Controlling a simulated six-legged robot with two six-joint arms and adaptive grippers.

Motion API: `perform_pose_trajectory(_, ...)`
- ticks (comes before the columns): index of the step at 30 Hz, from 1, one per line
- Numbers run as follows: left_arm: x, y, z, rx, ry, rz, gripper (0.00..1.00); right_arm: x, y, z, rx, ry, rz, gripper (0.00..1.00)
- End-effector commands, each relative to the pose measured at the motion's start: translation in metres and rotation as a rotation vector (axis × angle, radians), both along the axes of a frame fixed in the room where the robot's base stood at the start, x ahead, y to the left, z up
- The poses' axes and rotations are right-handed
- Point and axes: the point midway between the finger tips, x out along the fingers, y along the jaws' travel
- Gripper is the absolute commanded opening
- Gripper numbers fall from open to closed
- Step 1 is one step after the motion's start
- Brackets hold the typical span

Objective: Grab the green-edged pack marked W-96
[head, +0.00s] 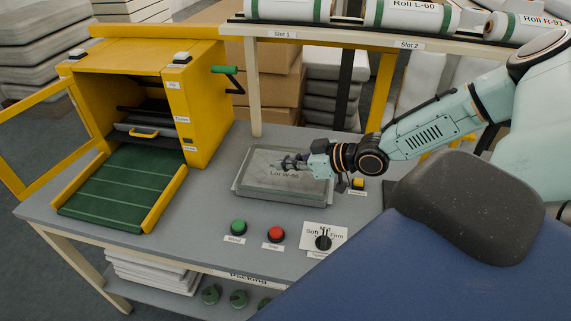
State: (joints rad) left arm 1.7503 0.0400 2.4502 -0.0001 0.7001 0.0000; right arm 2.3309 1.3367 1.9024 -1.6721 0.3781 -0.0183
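A flat grey, clear-looking pack (265,183) lettered "Lot W-96", the end of the marking small, lies in or on a shallow grey metal tray (270,198) in the middle of the bench. A green edge on it is not clear to me. My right gripper (279,163) reaches in from the right, its dark fingers over the far part of the pack and covering some of it. I cannot tell whether the fingers touch the pack or how far apart they are. My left gripper is not in view.
A yellow machine (200,110) with a green conveyor (120,188) stands at left. A green button (238,227), a red button (275,233) and a black knob (323,242) sit in front of the tray. A shelf (340,39) with labelled rolls spans the back.

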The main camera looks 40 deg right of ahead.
Motion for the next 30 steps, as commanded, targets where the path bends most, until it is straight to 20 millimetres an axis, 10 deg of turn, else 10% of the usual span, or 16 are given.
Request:
perform_pose_trajectory(7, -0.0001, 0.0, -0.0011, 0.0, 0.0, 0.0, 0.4, 0.0, 0.0002, -0.0007, 0.0, -0.001, 0.0, 0.02)
perform_pose_trajectory(30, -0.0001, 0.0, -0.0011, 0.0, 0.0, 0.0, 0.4, 0.0002, 0.0002, -0.0007, 0.0, -0.001, 0.0, 0.67)
